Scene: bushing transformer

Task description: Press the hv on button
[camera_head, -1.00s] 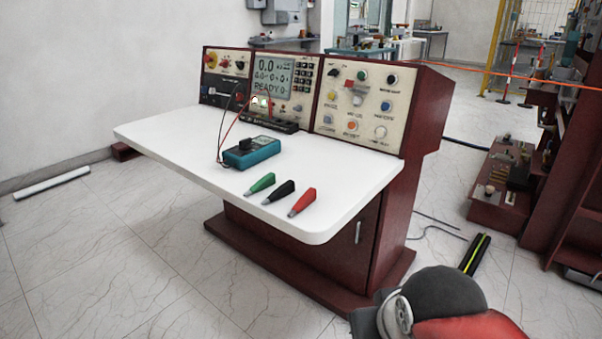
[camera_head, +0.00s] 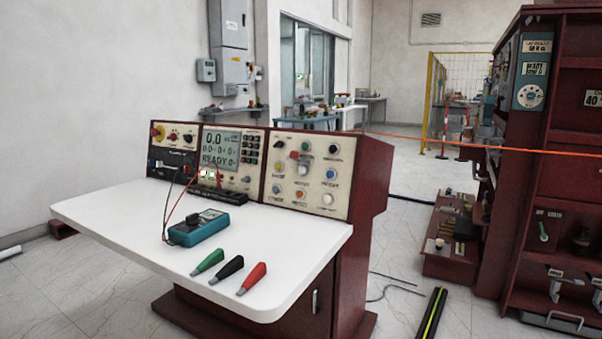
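The control console (camera_head: 370,202) stands left of centre in the head view, dark red with a white desk top (camera_head: 110,213). Its right panel (camera_head: 338,153) carries several coloured buttons and knobs, including yellow, green, red, blue, orange and white ones. The labels are too small to read, so I cannot tell which is the hv on button. The middle panel has a display (camera_head: 221,148) reading "0.0" and "READY". My gripper is not in view.
A teal multimeter (camera_head: 199,228) with red and black leads lies on the desk, near green (camera_head: 208,262), black (camera_head: 227,268) and red (camera_head: 252,278) clips. A tall dark red rack (camera_head: 565,100) stands at the right. A black-and-yellow strip (camera_head: 431,314) lies on the floor between.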

